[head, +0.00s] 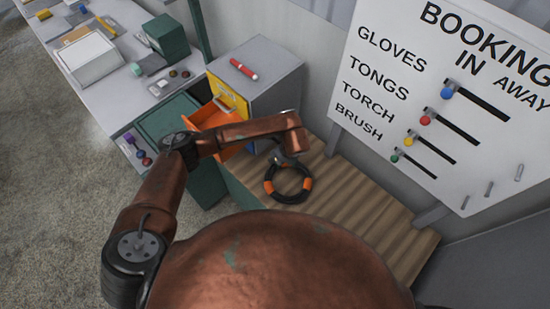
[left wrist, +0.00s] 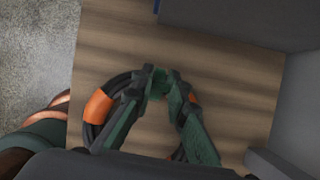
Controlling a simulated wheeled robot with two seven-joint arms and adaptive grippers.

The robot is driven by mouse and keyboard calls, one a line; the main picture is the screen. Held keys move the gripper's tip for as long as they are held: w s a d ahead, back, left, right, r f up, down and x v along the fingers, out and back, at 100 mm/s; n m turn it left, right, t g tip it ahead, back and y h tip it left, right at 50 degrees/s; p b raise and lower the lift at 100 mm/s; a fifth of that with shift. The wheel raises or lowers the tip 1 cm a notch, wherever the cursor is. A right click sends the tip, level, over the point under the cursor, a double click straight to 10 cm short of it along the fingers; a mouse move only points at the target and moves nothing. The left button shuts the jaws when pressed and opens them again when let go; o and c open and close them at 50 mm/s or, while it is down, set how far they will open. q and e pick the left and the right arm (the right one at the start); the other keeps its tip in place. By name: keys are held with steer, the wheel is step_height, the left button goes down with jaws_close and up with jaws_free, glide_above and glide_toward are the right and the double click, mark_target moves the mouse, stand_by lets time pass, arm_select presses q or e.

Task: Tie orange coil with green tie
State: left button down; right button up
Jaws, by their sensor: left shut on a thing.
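The orange coil (head: 273,195) is a dark hose ring with orange bands, lying on the slatted wooden bench. In the left wrist view its orange band (left wrist: 97,106) shows left of my fingers, and the fingers hide much of the ring. My left gripper (head: 287,159) is at the far side of the ring. In the left wrist view my left gripper (left wrist: 160,85) is closed around a small green piece, which looks like the green tie (left wrist: 157,82), at the ring's edge. I cannot tell whether it wraps around the hose. My right gripper is out of view.
A grey cabinet (head: 265,68) with an open orange drawer (head: 232,151) stands behind the arm. A red torch-like item (head: 244,69) lies on top. A booking board (head: 440,100) with coloured knobs rises at right. The bench (head: 365,222) is clear right of the coil.

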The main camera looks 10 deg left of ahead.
arm_select(q)
steer(key=shift+f, duration=0.3)
steer(key=shift+f+b, duration=0.5)
steer(key=shift+b, duration=0.15)
steer(key=shift+f, duration=0.2)
steer(key=shift+f+b, duration=0.6)
steer(key=shift+b, duration=0.05)
